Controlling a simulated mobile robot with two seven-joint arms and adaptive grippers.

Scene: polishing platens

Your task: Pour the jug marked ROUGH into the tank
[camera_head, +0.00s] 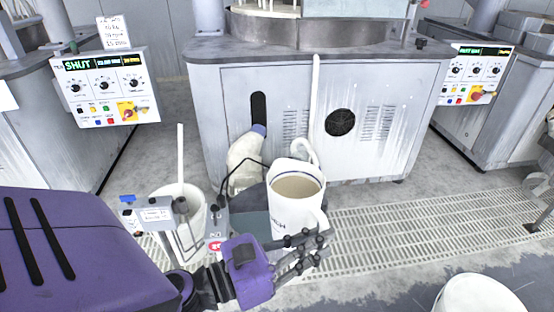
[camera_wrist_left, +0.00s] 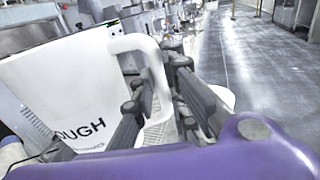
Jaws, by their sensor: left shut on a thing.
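The white jug (camera_head: 283,212) holds beige liquid and stands roughly upright in the head view. Its lettering is partly hidden there; in the left wrist view the jug (camera_wrist_left: 60,95) shows "OUGH". My left gripper (camera_head: 318,243) is shut on the jug's handle, which lies between the fingers (camera_wrist_left: 160,95) in the wrist view. A white round tub (camera_head: 192,218) with a stick in it stands left of the jug, with a small labelled device at its rim. I cannot tell for certain whether this tub is the tank. My right gripper is not in view.
A grey polishing machine cabinet (camera_head: 375,150) stands behind the jug. A white container (camera_head: 247,165) stands at its foot, beside a dark box (camera_head: 250,222). Control panels (camera_head: 106,88) flank both sides. A white rounded object (camera_head: 480,295) is at lower right. Floor grating (camera_head: 420,225) lies clear to the right.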

